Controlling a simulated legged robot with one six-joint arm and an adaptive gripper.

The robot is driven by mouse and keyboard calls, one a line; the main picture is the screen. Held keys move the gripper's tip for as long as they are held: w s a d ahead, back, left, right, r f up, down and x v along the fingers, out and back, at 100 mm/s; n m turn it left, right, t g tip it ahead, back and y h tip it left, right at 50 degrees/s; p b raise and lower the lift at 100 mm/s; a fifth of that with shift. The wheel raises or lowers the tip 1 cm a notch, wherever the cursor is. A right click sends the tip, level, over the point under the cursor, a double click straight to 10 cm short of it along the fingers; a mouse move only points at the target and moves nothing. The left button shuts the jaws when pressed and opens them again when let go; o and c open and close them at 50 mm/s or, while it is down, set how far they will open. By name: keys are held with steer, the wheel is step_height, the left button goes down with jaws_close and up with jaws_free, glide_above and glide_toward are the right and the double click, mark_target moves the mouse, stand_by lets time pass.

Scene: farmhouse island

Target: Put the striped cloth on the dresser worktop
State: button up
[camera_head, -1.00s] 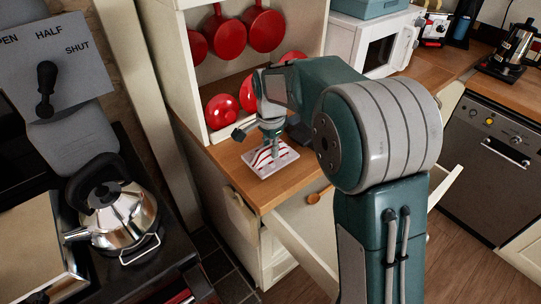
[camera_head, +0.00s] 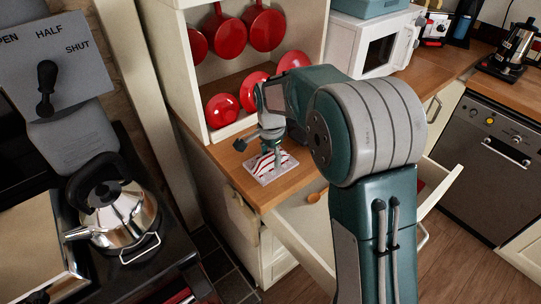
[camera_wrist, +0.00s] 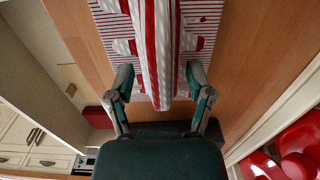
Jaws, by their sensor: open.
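The red-and-white striped cloth (camera_head: 262,172) lies on the wooden dresser worktop (camera_head: 290,190), near its front edge. The wrist view shows the cloth (camera_wrist: 158,35) with a raised fold along its middle and flatter striped parts on both sides. My gripper (camera_head: 276,158) points down just over the cloth. In the wrist view my gripper (camera_wrist: 160,85) has its fingers apart, one on each side of the fold. I cannot tell whether the fingers touch the cloth. Part of the cloth is hidden behind the gripper.
Red pans (camera_head: 262,30) hang above the worktop, and red lids (camera_head: 222,108) stand behind the cloth. A drawer (camera_head: 300,232) stands open below the worktop. A kettle (camera_head: 118,212) sits on the stove at left. A white microwave (camera_head: 375,50) stands beyond my arm.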

mark_target(271, 154)
step_height(271, 154, up, 12)
steer(key=s+d+r+n+t, duration=0.1)
steer(key=s+d+r+n, duration=0.2)
steer(key=s, duration=0.4)
steer(key=s+d+r+n+t, duration=0.2)
steer(key=s+d+r, duration=0.15)
steer(key=s, duration=0.25)
steer(key=s+d+f+n+t, duration=0.1)
steer(key=s+d+f+n, duration=0.1)
steer(key=s, duration=0.5)
steer(key=s+d+f+n+t, duration=0.1)
steer(key=s+n, duration=0.3)
steer(key=s, duration=0.4)
steer(key=shift+d+f+t, duration=0.3)
steer(key=shift+d+f, duration=0.2)
steer(key=shift+d, duration=0.1)
steer(key=shift+s+d, duration=0.1)
